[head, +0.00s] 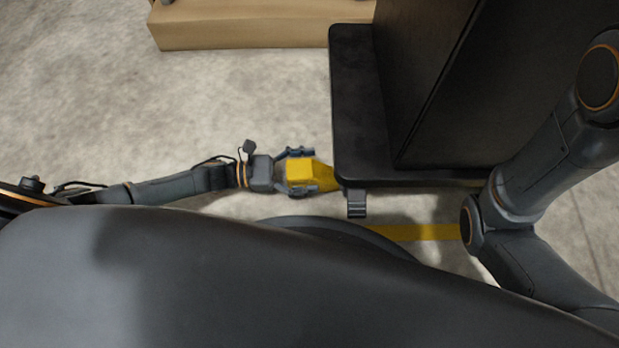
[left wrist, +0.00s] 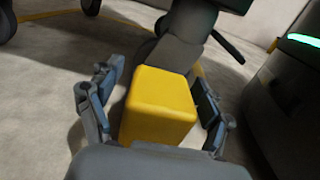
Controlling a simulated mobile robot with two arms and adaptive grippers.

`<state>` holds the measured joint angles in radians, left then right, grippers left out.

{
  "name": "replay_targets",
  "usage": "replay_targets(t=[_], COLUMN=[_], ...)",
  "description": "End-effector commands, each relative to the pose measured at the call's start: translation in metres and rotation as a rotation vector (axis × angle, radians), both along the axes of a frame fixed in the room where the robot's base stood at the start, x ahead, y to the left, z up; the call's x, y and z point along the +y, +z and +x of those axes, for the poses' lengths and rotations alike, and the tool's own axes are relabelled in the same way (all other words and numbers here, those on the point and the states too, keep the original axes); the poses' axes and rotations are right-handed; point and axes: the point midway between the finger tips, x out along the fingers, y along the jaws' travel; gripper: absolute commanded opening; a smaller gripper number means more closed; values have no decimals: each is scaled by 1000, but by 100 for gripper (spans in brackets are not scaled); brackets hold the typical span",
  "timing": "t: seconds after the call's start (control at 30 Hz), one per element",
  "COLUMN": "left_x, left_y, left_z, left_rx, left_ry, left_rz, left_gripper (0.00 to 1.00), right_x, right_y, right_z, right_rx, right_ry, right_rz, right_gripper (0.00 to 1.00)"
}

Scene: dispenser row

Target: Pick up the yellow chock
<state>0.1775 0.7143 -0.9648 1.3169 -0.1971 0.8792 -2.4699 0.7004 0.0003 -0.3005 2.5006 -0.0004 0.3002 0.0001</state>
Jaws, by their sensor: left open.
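The yellow chock (head: 301,171) is on the floor beside the corner of a dark platform, its sloped end toward the platform. My left gripper (head: 302,171) reaches it from the left, with one finger on each side of the chock. In the left wrist view the chock (left wrist: 160,104) fills the space between the two fingers of my left gripper (left wrist: 155,100). The fingers are open, and a gap shows at the left finger. The chock's lower part is hidden by the gripper body. My right gripper is not in view.
The dark platform (head: 357,110) carries a tall dark cabinet (head: 425,75) and stands close to the chock's tip. A caster (head: 356,203) shows under its corner. A yellow floor stripe (head: 425,232) runs nearby. A wooden base (head: 245,32) lies at the back, with clear floor before it.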

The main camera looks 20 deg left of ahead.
Motion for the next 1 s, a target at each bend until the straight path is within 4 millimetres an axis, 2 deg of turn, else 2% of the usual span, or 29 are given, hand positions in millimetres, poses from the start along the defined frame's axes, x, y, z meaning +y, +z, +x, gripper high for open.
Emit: replay_targets(t=[0.27,0.6,1.0], left_x=[-4,-4,1], left_y=[1,0,7], left_z=[1,1,0], left_rx=[0,0,0], left_ry=[1,1,1], left_rz=[1,1,0], left_gripper=[79,12,11], right_x=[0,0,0], right_y=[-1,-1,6], right_z=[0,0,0], right_rx=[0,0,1], right_ry=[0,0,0], right_rz=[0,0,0], right_gripper=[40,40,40])
